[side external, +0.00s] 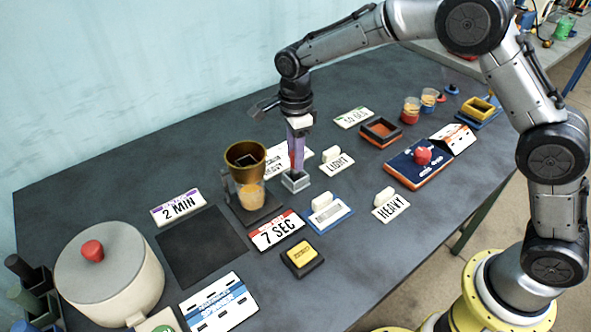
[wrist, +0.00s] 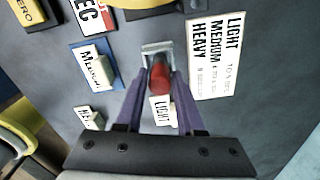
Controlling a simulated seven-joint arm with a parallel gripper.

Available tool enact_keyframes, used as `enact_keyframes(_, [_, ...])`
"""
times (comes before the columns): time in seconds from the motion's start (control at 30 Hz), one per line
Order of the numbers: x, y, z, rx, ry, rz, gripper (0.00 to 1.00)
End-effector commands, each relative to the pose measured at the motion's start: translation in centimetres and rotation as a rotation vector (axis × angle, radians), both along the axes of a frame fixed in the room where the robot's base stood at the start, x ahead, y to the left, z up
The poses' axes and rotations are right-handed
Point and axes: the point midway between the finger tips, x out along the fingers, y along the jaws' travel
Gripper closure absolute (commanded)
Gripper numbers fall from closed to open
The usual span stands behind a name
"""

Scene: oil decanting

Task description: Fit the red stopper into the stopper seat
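The red stopper (wrist: 158,77) is between the purple fingertips of my gripper (wrist: 158,82) in the wrist view, and the fingers are closed on its sides. In the side view my gripper (side external: 297,150) points straight down. The small grey square holder, which looks like the stopper seat (side external: 295,186), is directly below the fingertips. In the wrist view the seat (wrist: 157,46) shows just beyond the stopper's end. The stopper overlaps the seat's near edge there, so I cannot tell whether it is above the opening or partly in it.
A brass funnel (side external: 239,152) over a glass of amber liquid (side external: 251,196) stands close left of the seat. LIGHT (side external: 337,165), HEAVY (side external: 391,208) and 7 SEC (side external: 275,231) plates lie around. A blue panel with a red knob (side external: 423,155) is at right.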

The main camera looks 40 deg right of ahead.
Motion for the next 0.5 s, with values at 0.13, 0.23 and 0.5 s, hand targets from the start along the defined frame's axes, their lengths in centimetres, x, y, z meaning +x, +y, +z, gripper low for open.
enact_keyframes(0.13, [0.0,0.0,0.02,0.0,0.0,0.0,0.92])
enact_keyframes(0.23, [0.01,0.0,0.03,0.0,0.0,0.0,1.0])
enact_keyframes(0.5, [0.01,0.01,0.04,0.0,0.0,0.0,1.0])
